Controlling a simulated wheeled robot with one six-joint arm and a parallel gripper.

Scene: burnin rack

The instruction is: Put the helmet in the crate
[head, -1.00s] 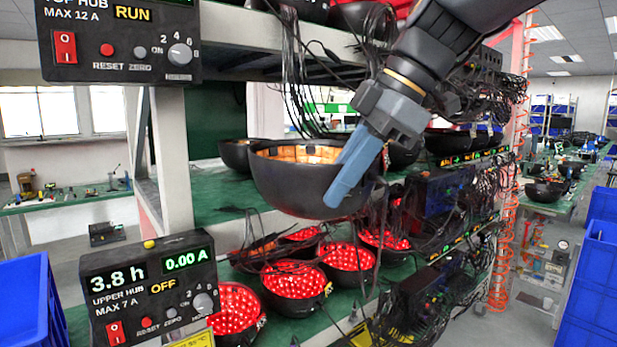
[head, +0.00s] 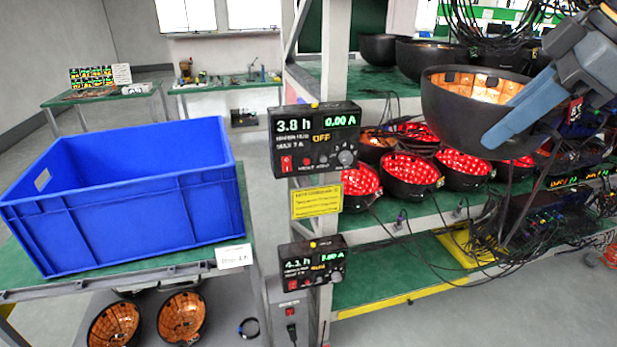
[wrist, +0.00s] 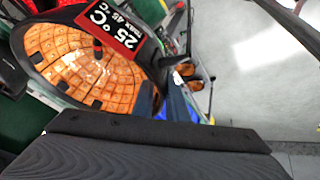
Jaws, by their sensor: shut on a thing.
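My gripper (head: 508,122) is shut on the rim of a black helmet (head: 450,112), one blue-grey finger lying over its outer wall. The helmet is bowl-up, with a lit, copper-coloured tiled lining. It is held at the right, in front of the rack. The wrist view shows its tiled inside (wrist: 85,65) and a red and black temperature label (wrist: 113,28). The blue crate (head: 130,222) stands on a green-topped table at the left, well apart from the helmet. Its visible inside looks empty, but its floor is hidden by the front wall.
The rack post with control boxes (head: 317,138) stands between crate and helmet. Red-lit helmets (head: 408,175) fill the shelf below, with loose cables (head: 510,210) hanging near. Other black helmets (head: 428,60) sit on the shelf behind. Two copper-lined helmets (head: 182,318) lie under the crate's table.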

